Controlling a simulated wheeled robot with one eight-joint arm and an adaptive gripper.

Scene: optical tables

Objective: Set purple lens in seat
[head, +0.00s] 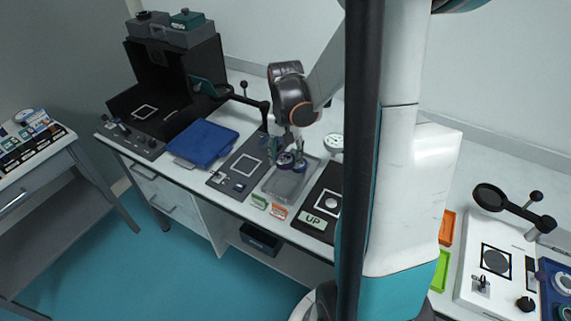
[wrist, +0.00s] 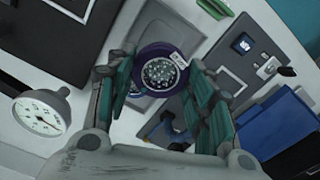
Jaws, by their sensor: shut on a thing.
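My gripper (head: 286,152) is shut on the purple lens (head: 285,160) above the grey tray (head: 268,186). In the wrist view the purple lens (wrist: 160,72) is a dark purple ring with speckled glass, between the two green-padded fingers. A dark plate with a white square outline (head: 247,165) lies left of the tray. A black plate with a white square and an "UP" label (head: 313,220) lies right of it. I cannot tell which one holds the seat.
A blue closed case (head: 203,142) lies left of the plates. A round white gauge (head: 333,142) stands behind the tray. Green and orange tags (head: 278,212) sit at the front edge. A black arm on a stand (head: 240,98) reaches over the back.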

